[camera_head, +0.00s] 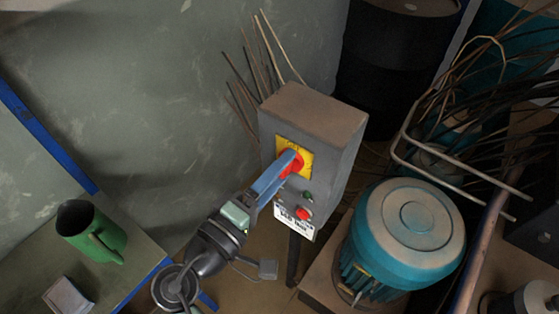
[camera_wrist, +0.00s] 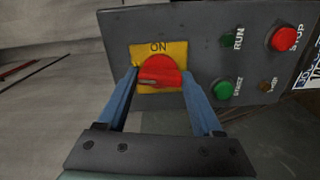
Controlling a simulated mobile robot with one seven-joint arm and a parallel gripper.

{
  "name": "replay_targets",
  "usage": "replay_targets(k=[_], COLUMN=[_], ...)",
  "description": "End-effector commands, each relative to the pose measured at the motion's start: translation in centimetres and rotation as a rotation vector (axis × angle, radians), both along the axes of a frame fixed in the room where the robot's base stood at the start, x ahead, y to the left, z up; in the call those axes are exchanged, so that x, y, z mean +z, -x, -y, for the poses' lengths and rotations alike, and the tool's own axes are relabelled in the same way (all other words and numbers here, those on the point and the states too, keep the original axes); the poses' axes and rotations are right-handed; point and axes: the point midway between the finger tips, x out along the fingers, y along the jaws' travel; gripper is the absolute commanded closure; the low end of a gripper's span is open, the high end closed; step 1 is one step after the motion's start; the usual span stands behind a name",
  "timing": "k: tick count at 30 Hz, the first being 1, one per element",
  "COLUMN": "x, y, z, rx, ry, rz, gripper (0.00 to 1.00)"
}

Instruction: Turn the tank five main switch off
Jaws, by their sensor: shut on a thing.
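The main switch is a red rotary knob (camera_wrist: 158,71) on a yellow plate (camera_wrist: 174,48) on a grey control box (camera_head: 312,113). "ON" is printed on the plate, above the knob in the wrist view. The knob (camera_head: 297,165) also shows in the head view, partly behind my fingers. My gripper (camera_wrist: 160,76) has its two blue fingers on either side of the knob, shut on it. In the head view my gripper (camera_head: 290,160) reaches the box's front from the lower left. A white label (camera_head: 294,221) sits low on the box; I cannot read it surely.
A green button (camera_wrist: 222,89) and a red stop button (camera_wrist: 284,38) sit beside the switch. A teal motor (camera_head: 408,236) stands right of the box, a black drum (camera_head: 390,70) behind. A green jug (camera_head: 92,232) stands on a table at left. Bare stalks and a pipe frame crowd the right.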

Motion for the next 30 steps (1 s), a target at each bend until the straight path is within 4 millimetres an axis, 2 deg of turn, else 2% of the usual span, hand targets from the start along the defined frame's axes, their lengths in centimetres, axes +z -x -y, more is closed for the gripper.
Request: replay_targets(k=[11,27,28,30], x=[0.11,-0.02,-0.02,-0.02], y=[0.00,-0.01,-0.01,-0.01], z=[-0.05,-0.07,-0.07,-0.06], rx=[0.001,0.002,0.002,0.002], ry=[0.125,0.145,0.144,0.143], rz=[-0.090,-0.104,-0.104,-0.104], gripper=[0.88,0.88,0.29,0.16])
